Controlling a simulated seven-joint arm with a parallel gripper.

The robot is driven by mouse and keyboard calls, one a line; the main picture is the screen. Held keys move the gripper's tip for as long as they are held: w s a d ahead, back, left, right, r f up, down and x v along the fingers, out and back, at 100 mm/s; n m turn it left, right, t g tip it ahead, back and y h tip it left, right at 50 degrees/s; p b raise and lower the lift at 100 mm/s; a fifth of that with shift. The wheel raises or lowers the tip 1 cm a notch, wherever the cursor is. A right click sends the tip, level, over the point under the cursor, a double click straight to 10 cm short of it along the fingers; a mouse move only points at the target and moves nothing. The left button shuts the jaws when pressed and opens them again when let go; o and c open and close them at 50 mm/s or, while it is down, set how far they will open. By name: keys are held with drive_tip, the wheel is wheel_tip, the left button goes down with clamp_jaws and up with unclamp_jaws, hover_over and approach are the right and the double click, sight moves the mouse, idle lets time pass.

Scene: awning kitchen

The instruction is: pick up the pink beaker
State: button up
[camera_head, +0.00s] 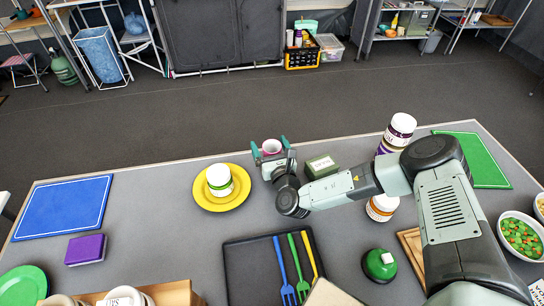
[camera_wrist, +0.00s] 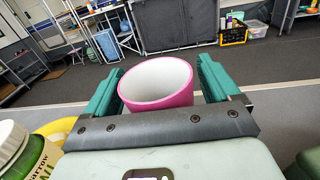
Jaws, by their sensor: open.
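The pink beaker (camera_head: 271,147) stands near the far edge of the table, with a pink outside and a white inside. In the wrist view the beaker (camera_wrist: 158,82) lies between the two green fingers, its open rim facing up toward the camera. My gripper (camera_head: 269,146) is open around the beaker, one finger on each side. In the wrist view my gripper (camera_wrist: 160,85) shows a narrow gap on each side of the beaker at the rim. The beaker's lower part is hidden by the gripper's palm.
A yellow plate (camera_head: 240,200) with a white and green jar (camera_head: 219,180) is left of the gripper. A green box (camera_head: 321,166) is close on the right. Jars (camera_head: 401,129) stand farther right. A black tray (camera_head: 237,262) with forks lies nearer.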

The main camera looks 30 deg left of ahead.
drive_tip(key=shift+a, duration=0.1)
drive_tip(key=shift+c, duration=0.2)
drive_tip(key=c, duration=1)
